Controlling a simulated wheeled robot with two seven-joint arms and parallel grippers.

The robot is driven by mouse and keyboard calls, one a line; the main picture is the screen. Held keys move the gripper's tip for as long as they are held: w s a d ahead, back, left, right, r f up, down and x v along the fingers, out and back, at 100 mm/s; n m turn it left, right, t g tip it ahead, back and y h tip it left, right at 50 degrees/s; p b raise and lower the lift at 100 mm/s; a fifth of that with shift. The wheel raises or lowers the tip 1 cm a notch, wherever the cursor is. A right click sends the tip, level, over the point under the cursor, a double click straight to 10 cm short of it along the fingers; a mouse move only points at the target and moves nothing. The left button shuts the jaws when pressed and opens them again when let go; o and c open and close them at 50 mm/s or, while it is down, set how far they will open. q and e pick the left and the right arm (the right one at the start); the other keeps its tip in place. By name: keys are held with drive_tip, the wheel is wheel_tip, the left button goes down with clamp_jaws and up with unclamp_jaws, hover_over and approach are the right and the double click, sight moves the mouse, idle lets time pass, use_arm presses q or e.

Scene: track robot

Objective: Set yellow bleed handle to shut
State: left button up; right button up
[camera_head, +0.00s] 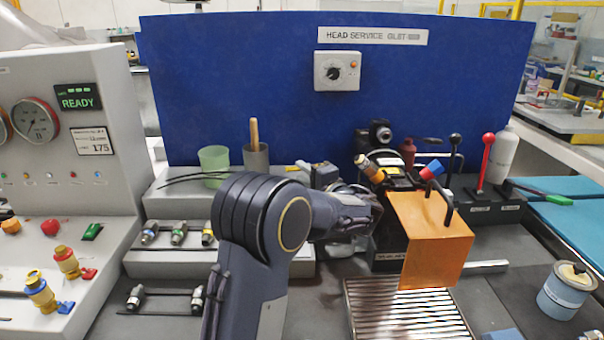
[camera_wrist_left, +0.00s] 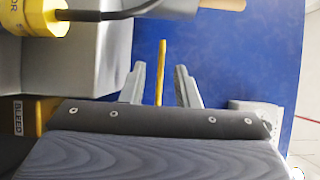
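The yellow bleed handle (camera_wrist_left: 160,88) shows in the left wrist view as a thin yellow bar, seen lengthwise between the two fingers of my left gripper (camera_wrist_left: 160,68). The fingers are apart, with a gap on each side of the bar. A label reading BLEED (camera_wrist_left: 18,117) shows at the left of that view. In the head view my left gripper (camera_head: 366,212) is at the dark valve block, left of the orange plate. I cannot make out the yellow handle there; my arm and gripper cover that area. My right gripper is not in view.
The orange plate (camera_head: 436,238) stands close right of my left gripper. A yellow-and-orange connector (camera_head: 370,168), a black lever (camera_head: 452,165) and a red-knobbed lever (camera_head: 486,160) stand behind it. A slatted grate (camera_head: 405,312) lies in front. A blue panel (camera_head: 240,80) closes off the back.

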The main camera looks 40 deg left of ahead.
use_arm(q)
drive_tip(key=v, duration=0.6)
drive_tip(key=shift+d+b, duration=0.3)
drive_tip(key=shift+b, duration=0.05)
drive_tip(key=shift+c, duration=0.5)
